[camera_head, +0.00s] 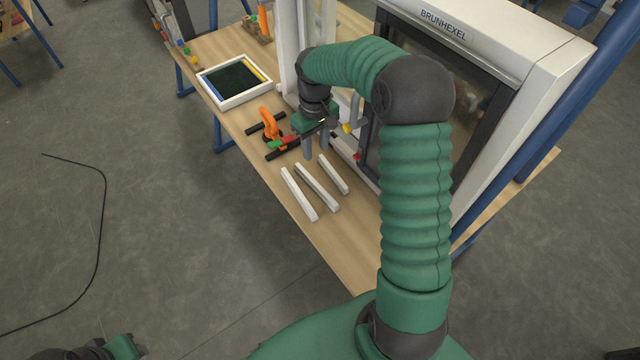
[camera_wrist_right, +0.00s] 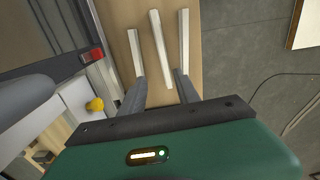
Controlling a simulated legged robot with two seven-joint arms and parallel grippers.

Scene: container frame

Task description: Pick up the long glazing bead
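Three white glazing beads lie side by side on the wooden table. The middle bead (camera_head: 317,187) looks the longest; it also shows in the right wrist view (camera_wrist_right: 160,48). The left bead (camera_head: 298,193) looks nearly as long, and the right bead (camera_head: 333,174) is clearly shorter. My right gripper (camera_head: 315,148) is open and empty, just beyond the far ends of the beads. In the right wrist view its fingers (camera_wrist_right: 160,88) point toward the beads, with the middle bead's near end between them. I cannot tell the height gap. My left gripper does not show; only a green and dark part of mine is at bottom left.
The white window frame (camera_head: 500,35) stands right of the beads. An orange-handled tool (camera_head: 269,124) and dark bars lie left of the gripper. A white-rimmed tray (camera_head: 235,98) sits farther back. The table's front edge runs close left of the beads.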

